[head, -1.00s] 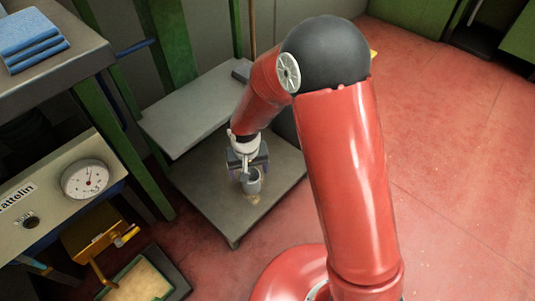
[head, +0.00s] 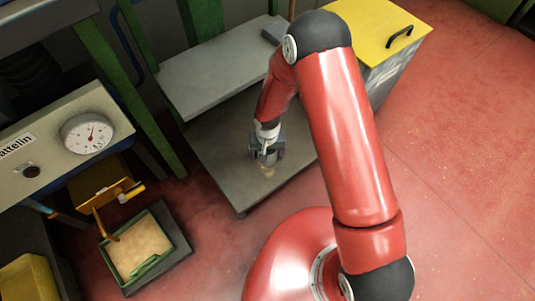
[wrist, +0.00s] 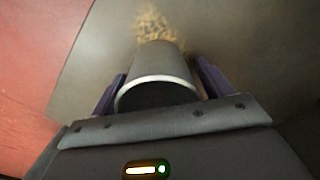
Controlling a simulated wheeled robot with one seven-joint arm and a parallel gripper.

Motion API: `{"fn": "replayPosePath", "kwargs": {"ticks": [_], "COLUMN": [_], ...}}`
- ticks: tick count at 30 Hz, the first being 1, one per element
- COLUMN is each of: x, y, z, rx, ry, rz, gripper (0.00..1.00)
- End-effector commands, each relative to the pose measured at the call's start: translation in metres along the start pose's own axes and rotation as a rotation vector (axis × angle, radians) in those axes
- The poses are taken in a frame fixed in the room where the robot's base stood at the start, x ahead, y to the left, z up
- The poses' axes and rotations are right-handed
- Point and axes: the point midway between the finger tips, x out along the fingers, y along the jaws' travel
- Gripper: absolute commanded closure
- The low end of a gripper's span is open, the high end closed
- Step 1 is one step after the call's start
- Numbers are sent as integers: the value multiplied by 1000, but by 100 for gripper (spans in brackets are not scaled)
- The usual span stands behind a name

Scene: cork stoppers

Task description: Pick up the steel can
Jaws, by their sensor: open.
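The steel can (wrist: 160,60) is a grey cylinder with a pale rim and a dark open mouth, seen in the wrist view. It lies between the two fingers of my gripper, its mouth towards the wrist camera. My gripper (head: 267,152) is open, with one dark finger on each side of the can; contact cannot be told. In the head view my gripper is low over the grey platform and largely hides the can. A patch of tan bits, apparently cork (wrist: 153,24), lies just beyond the can.
The low grey platform (head: 225,170) has a raised grey shelf (head: 215,70) behind it. A yellow-lidded bin (head: 395,35) stands at the back right. A green-edged tray (head: 140,247) of tan material and a machine with a dial (head: 88,134) are at left. Red floor is clear at right.

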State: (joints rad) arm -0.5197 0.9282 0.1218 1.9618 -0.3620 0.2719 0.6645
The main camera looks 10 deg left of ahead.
Motion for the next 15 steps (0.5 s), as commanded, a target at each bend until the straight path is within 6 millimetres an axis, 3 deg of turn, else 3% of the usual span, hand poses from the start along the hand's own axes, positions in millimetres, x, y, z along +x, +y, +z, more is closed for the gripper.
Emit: {"fn": "replayPosePath", "kwargs": {"ticks": [8, 15], "x": [2, 2], "y": [0, 0], "z": [0, 0], "rx": [0, 0], "ry": [1, 0], "rz": [0, 0], "gripper": [22, 54]}}
